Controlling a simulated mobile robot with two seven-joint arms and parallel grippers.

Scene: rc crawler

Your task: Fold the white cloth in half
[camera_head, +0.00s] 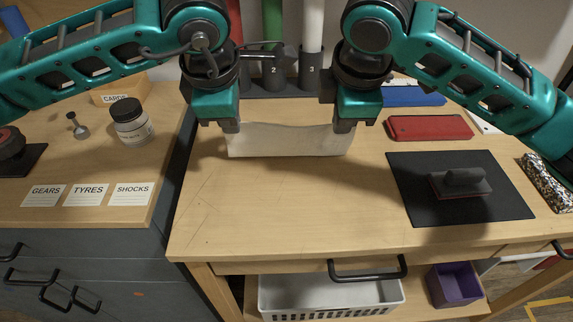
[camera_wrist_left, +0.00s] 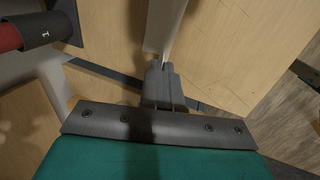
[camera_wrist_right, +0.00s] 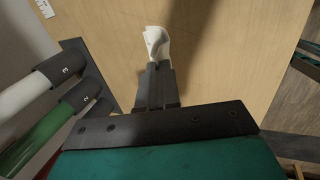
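The white cloth (camera_head: 290,140) hangs between my two grippers above the light wood workbench, its upper edge sagging slightly. My left gripper (camera_head: 232,127) is shut on its left upper corner, and my right gripper (camera_head: 343,126) is shut on its right upper corner. In the left wrist view, a strip of the cloth (camera_wrist_left: 165,28) comes out from the closed fingers (camera_wrist_left: 160,68). In the right wrist view, the cloth (camera_wrist_right: 156,42) shows curled beyond the closed fingers (camera_wrist_right: 157,68). I cannot tell whether its lower edge touches the bench.
Numbered tubes in a dark holder (camera_head: 285,88) stand behind the cloth. A red case (camera_head: 428,128) and a black mat (camera_head: 420,205) with a dark block tool (camera_head: 462,182) lie at the right. A jar (camera_head: 131,122) stands on the left cabinet. The bench front is clear.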

